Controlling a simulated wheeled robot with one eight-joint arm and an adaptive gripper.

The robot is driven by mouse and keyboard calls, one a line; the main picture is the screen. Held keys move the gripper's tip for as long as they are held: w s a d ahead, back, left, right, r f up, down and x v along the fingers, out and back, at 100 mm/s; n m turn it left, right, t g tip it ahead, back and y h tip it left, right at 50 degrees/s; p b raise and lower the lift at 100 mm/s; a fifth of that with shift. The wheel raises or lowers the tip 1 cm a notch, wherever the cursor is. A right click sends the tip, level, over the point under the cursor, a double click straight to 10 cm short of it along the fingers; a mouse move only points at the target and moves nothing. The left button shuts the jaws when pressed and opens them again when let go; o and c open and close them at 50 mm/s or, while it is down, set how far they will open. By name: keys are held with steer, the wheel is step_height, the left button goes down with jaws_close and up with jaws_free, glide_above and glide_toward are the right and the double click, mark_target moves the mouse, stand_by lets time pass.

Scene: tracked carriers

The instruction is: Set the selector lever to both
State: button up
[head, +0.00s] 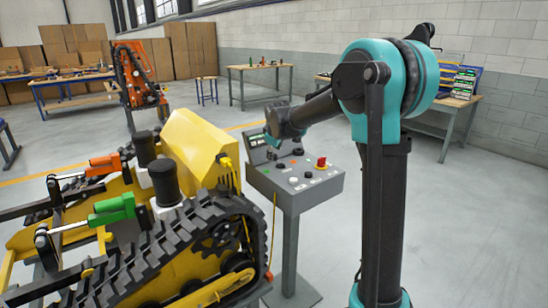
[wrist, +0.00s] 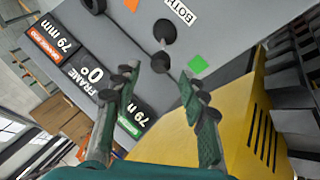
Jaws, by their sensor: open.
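The selector lever shows in the wrist view as a round black knob (wrist: 160,62) beside a larger dark disc (wrist: 164,32) on the grey panel face. Whether a finger touches the knob I cannot tell. In the head view the control panel (head: 318,190) stands on a post, my wrist over its back left.
A display (wrist: 88,70) reads 79 mm, 0° frame and 79 mm. The yellow tracked carrier (head: 200,145) stands close left of the panel, with green (head: 112,209) and orange (head: 103,165) parts. A red button (head: 321,161) rises from the panel.

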mark_target(277, 161)
steer(key=shift+x, duration=2.15)
jaws_close()
